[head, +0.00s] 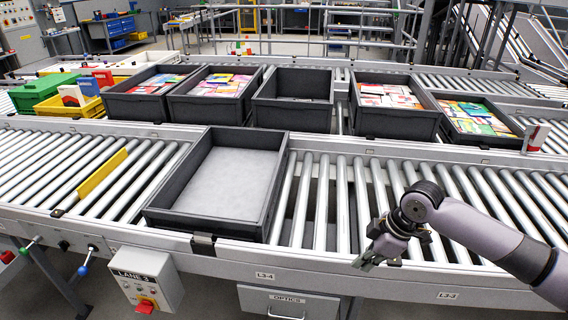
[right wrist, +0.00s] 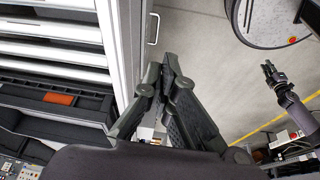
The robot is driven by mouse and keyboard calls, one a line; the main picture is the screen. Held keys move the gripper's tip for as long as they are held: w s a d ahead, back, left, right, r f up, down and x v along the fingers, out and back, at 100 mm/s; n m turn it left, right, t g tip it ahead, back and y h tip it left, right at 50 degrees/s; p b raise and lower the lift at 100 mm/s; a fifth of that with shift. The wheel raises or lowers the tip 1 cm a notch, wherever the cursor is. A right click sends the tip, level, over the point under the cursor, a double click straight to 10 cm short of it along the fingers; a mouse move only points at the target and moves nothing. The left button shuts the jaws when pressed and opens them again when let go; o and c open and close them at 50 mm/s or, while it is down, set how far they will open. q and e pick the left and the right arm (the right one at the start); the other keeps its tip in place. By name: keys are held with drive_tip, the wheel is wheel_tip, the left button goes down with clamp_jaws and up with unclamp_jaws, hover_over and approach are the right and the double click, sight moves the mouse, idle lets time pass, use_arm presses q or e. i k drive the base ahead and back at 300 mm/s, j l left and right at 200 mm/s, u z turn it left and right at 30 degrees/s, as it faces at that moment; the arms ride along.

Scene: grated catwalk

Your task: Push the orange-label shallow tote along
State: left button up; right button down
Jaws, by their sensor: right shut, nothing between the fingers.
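The shallow dark grey tote (head: 282,190) stands on the near roller conveyor, left of centre in the head view; it looks empty with a pale bottom. In the right wrist view a dark tote wall with an orange label (right wrist: 58,99) shows at the left. My right gripper (head: 372,258) is to the right of the tote, apart from it, near the conveyor's front rail. Its fingers (right wrist: 168,64) are together and empty. My left gripper (right wrist: 269,70) shows small at the right of the right wrist view; its fingers are too small to judge. It is outside the head view.
A yellow bar (head: 102,174) lies across the rollers left of the tote. Several deeper grey totes, some filled, line the far conveyor, including an empty one (head: 292,112). Rollers right of the tote are bare. A lane control box (head: 146,281) hangs off the front rail.

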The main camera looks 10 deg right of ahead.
sight(233, 194)
drive_tip(key=i, duration=1.6)
